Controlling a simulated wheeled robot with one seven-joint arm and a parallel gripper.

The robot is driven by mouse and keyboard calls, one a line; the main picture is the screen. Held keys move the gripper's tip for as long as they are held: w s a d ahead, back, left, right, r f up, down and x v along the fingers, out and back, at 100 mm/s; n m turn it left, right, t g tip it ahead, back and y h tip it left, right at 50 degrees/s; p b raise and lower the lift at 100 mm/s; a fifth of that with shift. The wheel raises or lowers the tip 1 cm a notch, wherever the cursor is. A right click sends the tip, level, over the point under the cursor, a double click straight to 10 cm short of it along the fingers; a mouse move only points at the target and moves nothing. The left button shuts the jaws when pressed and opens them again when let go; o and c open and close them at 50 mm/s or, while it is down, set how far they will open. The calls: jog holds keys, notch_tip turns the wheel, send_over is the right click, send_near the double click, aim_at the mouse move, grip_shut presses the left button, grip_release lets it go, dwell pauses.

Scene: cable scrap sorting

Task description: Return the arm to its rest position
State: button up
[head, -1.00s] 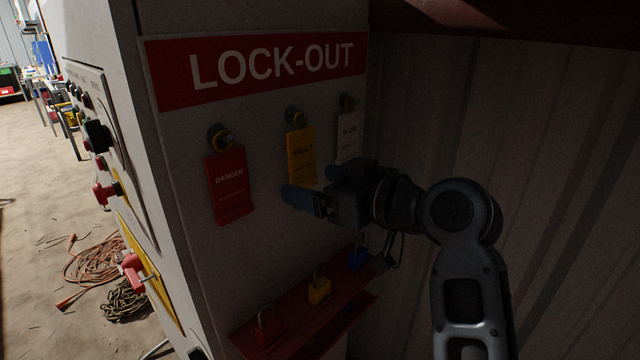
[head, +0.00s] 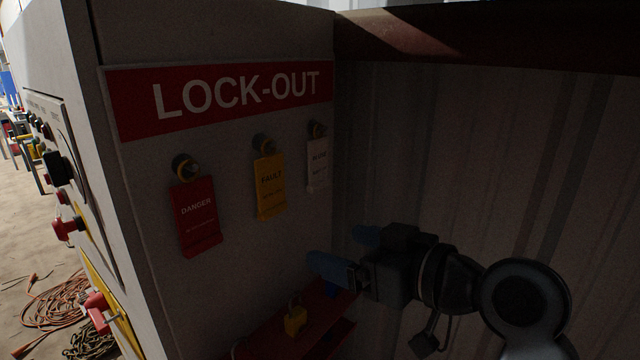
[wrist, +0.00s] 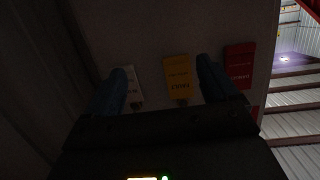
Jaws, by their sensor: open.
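My gripper (head: 340,250) is in front of the lock-out panel, to the right of the tags and above the red shelf. Its blue fingers are apart, with nothing between them in the head view. In the wrist view my gripper (wrist: 160,88) also shows open, its fingers spread toward the panel. My arm reaches in from the lower right, partly cut off by the frame edge.
A red tag (head: 197,217), a yellow tag (head: 270,187) and a white tag (head: 318,165) hang on the panel. A corrugated wall (head: 450,150) stands close on the right.

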jog(key=s+d+f+m+t+h, duration=0.3)
jog(key=s+d+f+m+h, duration=0.45)
jog(key=s+d+f, duration=0.85)
jog(key=s+d+r+m+t+h, duration=0.1)
jog(key=s+h, duration=0.3)
jog(key=s, duration=2.1)
jog(key=shift+s+d+r, duration=0.25)
jog(key=shift+d+r, duration=0.2)
